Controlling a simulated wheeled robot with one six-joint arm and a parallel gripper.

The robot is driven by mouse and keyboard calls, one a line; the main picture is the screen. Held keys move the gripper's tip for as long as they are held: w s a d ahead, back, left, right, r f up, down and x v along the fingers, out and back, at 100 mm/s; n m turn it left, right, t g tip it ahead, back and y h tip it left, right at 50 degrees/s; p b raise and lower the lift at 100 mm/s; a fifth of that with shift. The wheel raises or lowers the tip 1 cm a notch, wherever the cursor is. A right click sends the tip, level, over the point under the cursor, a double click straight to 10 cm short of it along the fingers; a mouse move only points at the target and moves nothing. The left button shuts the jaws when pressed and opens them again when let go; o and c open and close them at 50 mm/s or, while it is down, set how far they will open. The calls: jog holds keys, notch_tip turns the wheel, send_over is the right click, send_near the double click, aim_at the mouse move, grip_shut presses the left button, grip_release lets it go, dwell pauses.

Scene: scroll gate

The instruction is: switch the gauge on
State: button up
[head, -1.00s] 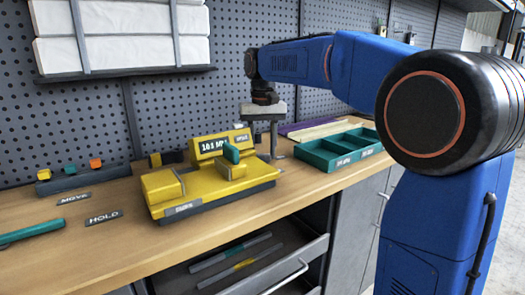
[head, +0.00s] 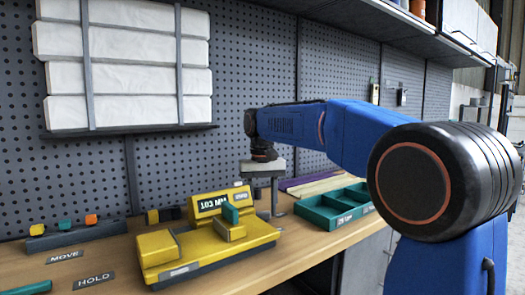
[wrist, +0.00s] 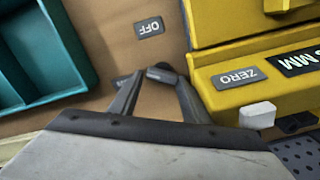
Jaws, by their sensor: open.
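The yellow gauge (head: 205,241) stands on the wooden bench in the head view, its display (head: 213,203) facing me and a teal piece on top. In the wrist view its yellow body (wrist: 225,99) fills the upper right, with a ZERO label (wrist: 238,77). An OFF label (wrist: 149,27) lies on the bench beside it. A second label (wrist: 121,81) is partly hidden by a finger, its text unreadable. My gripper (wrist: 160,80) points down beside the gauge, its jaws open. A small dark piece (wrist: 160,73) shows at the fingertips; I cannot tell whether they touch it.
A teal divided tray (head: 333,209) stands right of my gripper. Purple and pale strips (head: 310,183) lie behind it. MOVE (head: 65,257) and HOLD (head: 94,281) labels and a rack of coloured blocks (head: 75,232) are at left.

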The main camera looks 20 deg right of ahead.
notch_tip(320, 180, up, 3)
jog(key=shift+r, duration=0.1)
jog(key=shift+s+r+t, duration=0.3)
jog(key=shift+r, duration=0.55)
jog(key=shift+w+a+r, duration=0.1)
jog(key=shift+w+r, duration=0.1)
jog(key=shift+r, duration=3.35)
notch_tip(320, 180, up, 8)
send_over(263, 212)
jog(key=shift+w+r, duration=0.15)
jog(key=shift+w, duration=0.15)
